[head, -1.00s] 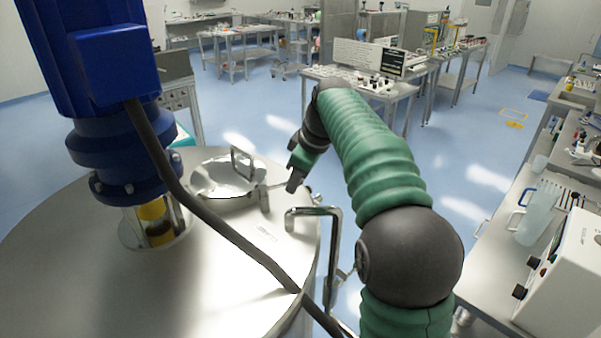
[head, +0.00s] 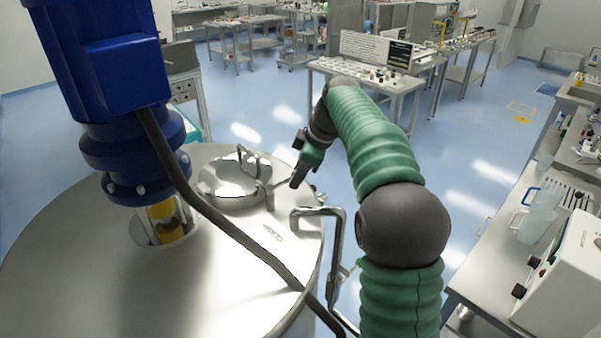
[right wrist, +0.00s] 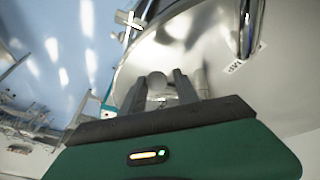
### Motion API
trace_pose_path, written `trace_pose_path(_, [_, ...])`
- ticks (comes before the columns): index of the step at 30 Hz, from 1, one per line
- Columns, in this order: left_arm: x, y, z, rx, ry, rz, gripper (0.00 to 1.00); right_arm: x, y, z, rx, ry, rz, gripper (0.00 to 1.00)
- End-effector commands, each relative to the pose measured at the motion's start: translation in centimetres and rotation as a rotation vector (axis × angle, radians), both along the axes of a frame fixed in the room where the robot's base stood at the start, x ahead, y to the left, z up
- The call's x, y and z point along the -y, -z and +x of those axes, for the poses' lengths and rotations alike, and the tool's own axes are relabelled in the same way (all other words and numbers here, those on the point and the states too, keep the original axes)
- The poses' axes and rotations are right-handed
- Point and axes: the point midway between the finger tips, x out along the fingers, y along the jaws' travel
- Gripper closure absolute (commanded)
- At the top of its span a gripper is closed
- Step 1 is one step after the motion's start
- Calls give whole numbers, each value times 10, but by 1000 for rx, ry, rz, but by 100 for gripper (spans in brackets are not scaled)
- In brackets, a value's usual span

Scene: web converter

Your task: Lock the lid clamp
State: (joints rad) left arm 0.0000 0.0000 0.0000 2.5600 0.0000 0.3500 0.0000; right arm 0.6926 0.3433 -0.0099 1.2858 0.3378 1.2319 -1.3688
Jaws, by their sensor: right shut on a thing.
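The round shiny lid (head: 228,184) lies on top of the large steel vessel (head: 215,285), with an upright bent handle on it. A small metal lid clamp (head: 268,196) stands at the lid's right edge, and a thin bar runs from it toward my right gripper (head: 294,181). In the right wrist view my right gripper (right wrist: 160,92) has its two dark fingers around a rounded metal end, which looks like the clamp's handle (right wrist: 157,84). The fingers partly hide the clamp. My left gripper is not in view.
A blue motor (head: 110,75) stands on the vessel's left side, and a dark cable (head: 225,232) crosses the top. A bent metal handle (head: 333,225) rises at the vessel's right rim beside my arm. A bench with instruments (head: 490,270) stands at right.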

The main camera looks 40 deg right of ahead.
Motion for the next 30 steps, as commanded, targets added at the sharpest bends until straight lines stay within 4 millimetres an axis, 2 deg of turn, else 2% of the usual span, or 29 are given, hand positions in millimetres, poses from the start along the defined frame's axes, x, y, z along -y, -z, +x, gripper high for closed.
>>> trace_pose_path(1, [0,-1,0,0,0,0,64,0,-6,4,20,4,-5,100])
trace_pose_path(2, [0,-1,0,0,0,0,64,0,-6,4,20,5,-5,59])
trace_pose_path(6, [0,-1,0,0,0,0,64,-1,-6,4,18,3,-4,41])
trace_pose_path(22, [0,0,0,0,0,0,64,1,-7,-1,8,3,-2,40])
trace_pose_path(26, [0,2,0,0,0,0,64,2,-27,-10,11,3,-5,40])
trace_pose_path(30, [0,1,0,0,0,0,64,5,-64,-27,11,5,-7,40])
